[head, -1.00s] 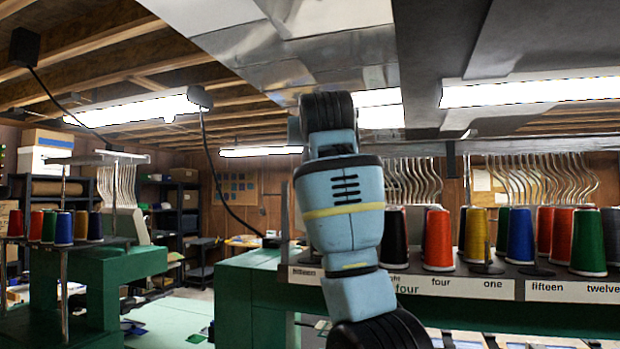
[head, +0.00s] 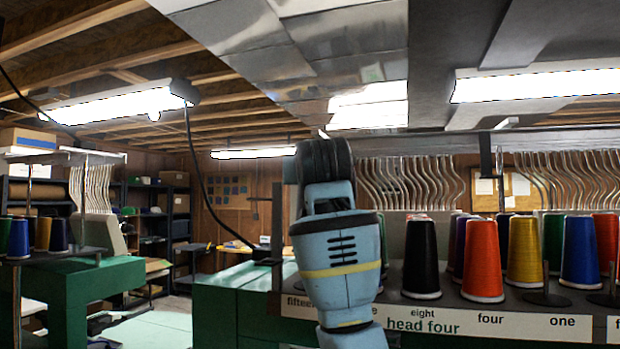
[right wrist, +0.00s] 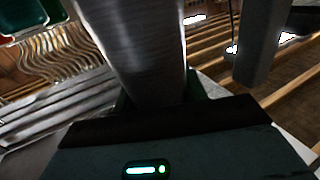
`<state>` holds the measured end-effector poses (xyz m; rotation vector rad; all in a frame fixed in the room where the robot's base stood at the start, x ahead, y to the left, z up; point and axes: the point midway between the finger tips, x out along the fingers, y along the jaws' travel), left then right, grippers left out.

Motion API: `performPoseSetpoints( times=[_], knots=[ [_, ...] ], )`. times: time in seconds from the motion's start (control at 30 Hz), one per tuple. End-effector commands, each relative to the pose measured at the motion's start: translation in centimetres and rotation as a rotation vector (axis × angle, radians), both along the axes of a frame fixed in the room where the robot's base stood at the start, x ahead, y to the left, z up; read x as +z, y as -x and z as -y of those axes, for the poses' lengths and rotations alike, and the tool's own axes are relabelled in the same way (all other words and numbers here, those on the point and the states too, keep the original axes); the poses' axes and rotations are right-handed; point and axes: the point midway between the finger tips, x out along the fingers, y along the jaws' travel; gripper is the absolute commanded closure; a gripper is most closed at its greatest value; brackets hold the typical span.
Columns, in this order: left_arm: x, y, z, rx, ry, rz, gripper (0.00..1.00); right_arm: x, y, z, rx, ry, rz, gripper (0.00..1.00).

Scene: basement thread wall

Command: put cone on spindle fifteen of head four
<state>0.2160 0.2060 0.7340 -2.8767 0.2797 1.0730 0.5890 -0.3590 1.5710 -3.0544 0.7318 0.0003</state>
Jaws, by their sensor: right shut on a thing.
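In the head view, a white label strip (head: 436,324) reads "fifteen", partly covered words, "eight", "head four", "four" and "one". My arm stands in front of its left part and hides most of the shelf behind "fifteen", so I cannot make out that spindle. In the right wrist view, my right gripper (right wrist: 165,135) shows as a dark body with a small light. It is shut on a dark grey, rounded thing with fine lines, apparently the cone (right wrist: 145,45). Its fingertips cannot be made out. My left gripper is in neither view.
A black cone (head: 421,260) and an orange-red cone (head: 483,262) stand behind "eight" and "four". Yellow (head: 525,252) and blue (head: 580,252) cones stand to the right. A bare spindle (head: 545,292) stands behind "one". A green machine (head: 75,295) is at left.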

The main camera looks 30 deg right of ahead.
Motion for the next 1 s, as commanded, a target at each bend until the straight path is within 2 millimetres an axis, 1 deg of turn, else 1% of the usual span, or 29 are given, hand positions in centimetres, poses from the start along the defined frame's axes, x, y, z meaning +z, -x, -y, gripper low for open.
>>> performPoseSetpoints(
  times=[0.37,1.0],
  knots=[
    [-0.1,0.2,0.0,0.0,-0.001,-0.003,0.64,-0.5,0.1,0.0,0.0,0.0,0.001,0.84],
    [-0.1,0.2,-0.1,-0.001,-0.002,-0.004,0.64,-5.6,0.0,0.0,-0.001,0.001,0.0,0.84]
  ],
)
